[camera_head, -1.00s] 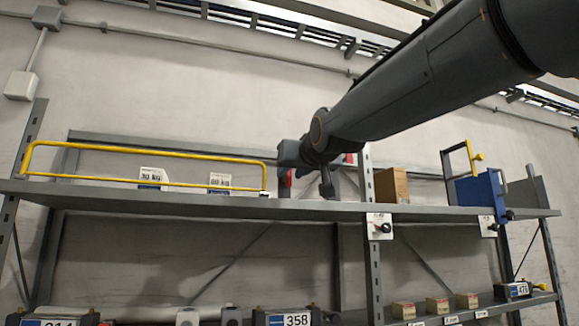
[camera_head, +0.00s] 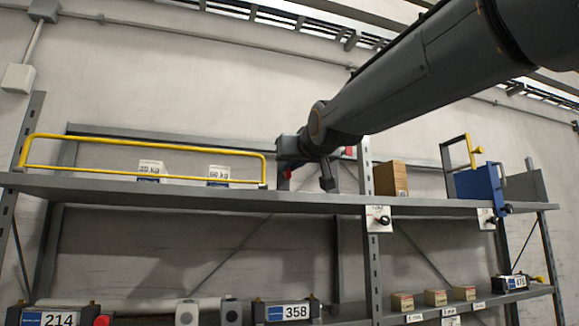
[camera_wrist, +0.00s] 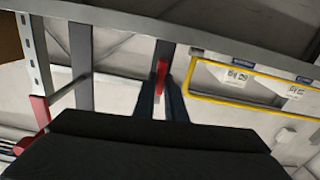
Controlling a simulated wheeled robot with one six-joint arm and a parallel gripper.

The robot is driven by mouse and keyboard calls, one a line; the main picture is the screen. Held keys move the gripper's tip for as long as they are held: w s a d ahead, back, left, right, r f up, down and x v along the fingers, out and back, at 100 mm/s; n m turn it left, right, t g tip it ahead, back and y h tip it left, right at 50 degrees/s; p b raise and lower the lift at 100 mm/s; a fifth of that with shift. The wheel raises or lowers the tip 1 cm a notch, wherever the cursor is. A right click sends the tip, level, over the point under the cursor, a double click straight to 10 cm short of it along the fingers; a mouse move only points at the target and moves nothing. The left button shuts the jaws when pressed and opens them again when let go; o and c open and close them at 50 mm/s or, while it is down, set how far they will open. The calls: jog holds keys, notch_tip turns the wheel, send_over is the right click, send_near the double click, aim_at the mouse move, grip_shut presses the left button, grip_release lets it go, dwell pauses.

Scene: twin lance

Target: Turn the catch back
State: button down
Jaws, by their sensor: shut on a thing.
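My gripper (camera_wrist: 161,84) shows in the wrist view with its two dark fingers close together, one on each side of a small red catch (camera_wrist: 161,68). They are shut on it. In the head view my gripper (camera_head: 290,150) is above the upper shelf, just right of the yellow rail's end, and the red catch (camera_head: 287,174) shows just below it. The wrist block hides most of the fingers there. The yellow rail (camera_head: 150,146) runs along the left half of the upper shelf, and appears at the right in the wrist view (camera_wrist: 250,104).
The upper shelf (camera_head: 330,198) runs close under my gripper. White weight cards (camera_head: 150,169) stand behind the rail. A cardboard box (camera_head: 390,178) and a blue bracket (camera_head: 480,186) stand to the right. Another red part (camera_wrist: 40,112) shows left in the wrist view. Numbered units (camera_head: 288,312) sit below.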

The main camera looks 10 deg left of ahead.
jog(key=shift+s+a+f+n, duration=0.1)
jog(key=shift+n, duration=2.75)
jog(key=shift+a+f+n, duration=0.1)
jog(key=shift+f+n, duration=0.05)
jog(key=shift+n, duration=2.75)
jog(key=shift+s+a+f+n, duration=0.1)
jog(key=shift+n, duration=2.75)
jog(key=c, duration=1.8)
grip_release()
jog(key=shift+s+d, duration=0.1)
